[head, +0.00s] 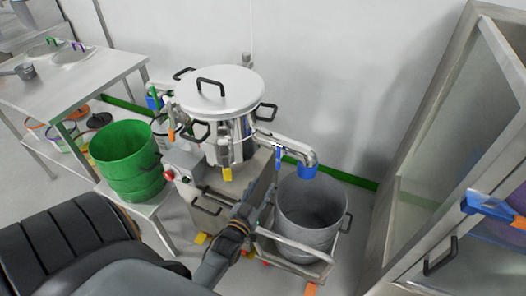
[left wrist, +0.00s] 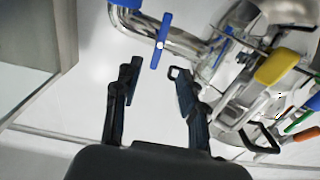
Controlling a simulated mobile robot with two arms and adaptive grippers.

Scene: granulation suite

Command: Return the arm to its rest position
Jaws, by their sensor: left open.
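My left arm comes in from the lower left in the head view, and its gripper (head: 262,190) reaches up beside the steel vessel, close to the outlet pipe. In the left wrist view the gripper (left wrist: 157,80) has its two dark fingers spread, with nothing between them. A blue lever (left wrist: 161,42) on the steel outlet pipe (left wrist: 185,42) shows just beyond the fingertips, apart from them. In the head view the outlet pipe (head: 290,143) ends in a blue spout (head: 307,172) above a grey bin. My right gripper is not in view.
The lidded steel vessel (head: 218,95) stands on a steel frame, with the grey bin (head: 312,205) at its right. A green bucket (head: 127,165) stands at left on a low stand. A steel table (head: 85,84) is at upper left. A glazed steel cabinet (head: 465,125) bounds the right side.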

